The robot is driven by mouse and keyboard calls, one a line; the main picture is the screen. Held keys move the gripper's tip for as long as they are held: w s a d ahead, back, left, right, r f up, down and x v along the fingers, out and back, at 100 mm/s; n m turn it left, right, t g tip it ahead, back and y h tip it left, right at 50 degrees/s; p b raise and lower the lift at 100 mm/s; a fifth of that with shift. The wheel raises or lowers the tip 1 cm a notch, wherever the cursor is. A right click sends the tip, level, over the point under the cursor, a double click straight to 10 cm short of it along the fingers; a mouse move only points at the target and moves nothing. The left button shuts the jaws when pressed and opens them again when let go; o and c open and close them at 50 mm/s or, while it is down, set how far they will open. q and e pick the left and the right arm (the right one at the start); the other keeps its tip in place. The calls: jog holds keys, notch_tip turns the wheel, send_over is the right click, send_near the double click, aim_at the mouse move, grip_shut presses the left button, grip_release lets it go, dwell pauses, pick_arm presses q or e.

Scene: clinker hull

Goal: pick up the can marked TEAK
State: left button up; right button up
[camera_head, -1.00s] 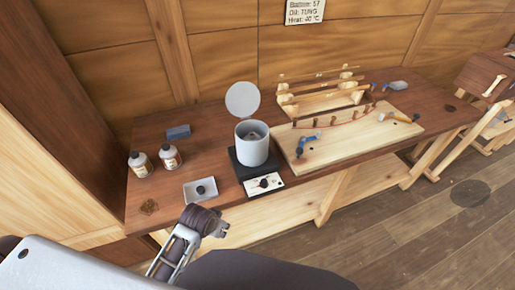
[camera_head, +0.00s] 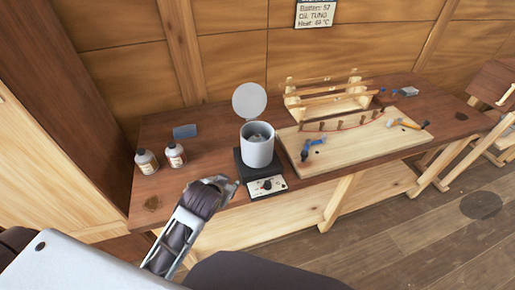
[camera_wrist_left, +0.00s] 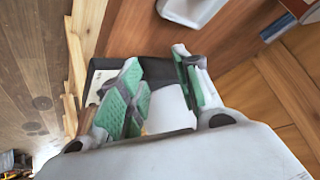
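Two small white containers with dark caps and reddish-brown labels stand at the left of the bench in the head view: the left container (camera_head: 147,161) and the right container (camera_head: 175,155). Their label text is too small to read, so I cannot tell which is marked TEAK. My left gripper (camera_head: 220,184) is to their right, over the bench's front edge near the heater, apart from both. In the left wrist view its green-padded fingers (camera_wrist_left: 160,98) are spread, with no container held between them. My right gripper is not in view.
A pale pot (camera_head: 258,150) with its lid raised stands on a black heater with a dial panel (camera_head: 266,187). A pale board (camera_head: 355,145) with tools is at the right.

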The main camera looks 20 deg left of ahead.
pick_arm(q)
jog(key=w+d+r+m+t, duration=0.2)
jog(key=w+r+t, duration=0.65)
jog(key=r, duration=0.65)
jog(key=w+d+r+m+t+h, duration=0.2)
jog(key=d+r, duration=0.1)
jog(key=r, duration=0.3)
jog(key=w+d+r+m+t+h, duration=0.2)
jog(key=d+r+m, duration=0.1)
jog(key=r, duration=0.3)
jog(key=s+d+r+m+g+h, duration=0.3)
jog(key=s+d+r+m+h, duration=0.1)
jog(key=d+r+m+h, duration=0.75)
jog(key=s+d+f+m+g+h, duration=0.3)
jog(key=s+d+m+g+h, duration=0.3)
jog(key=m+g, duration=0.8)
jog(key=w+a+f+m+g+y, duration=0.25)
jog(key=f+m+y, duration=0.35)
jog(key=f+y, duration=0.55)
jog(key=w+a+f+n+t+y, duration=0.1)
jog(key=w+a+y, duration=0.3)
jog(key=a, duration=0.5)
jog(key=w+a+f+n+t+y, duration=0.1)
jog(key=w+a+y, duration=0.2)
jog(key=a, duration=0.7)
jog(key=shift+w+f+t+y, duration=0.15)
jog(key=shift+w+t+y, duration=0.25)
jog(key=shift+y, duration=0.2)
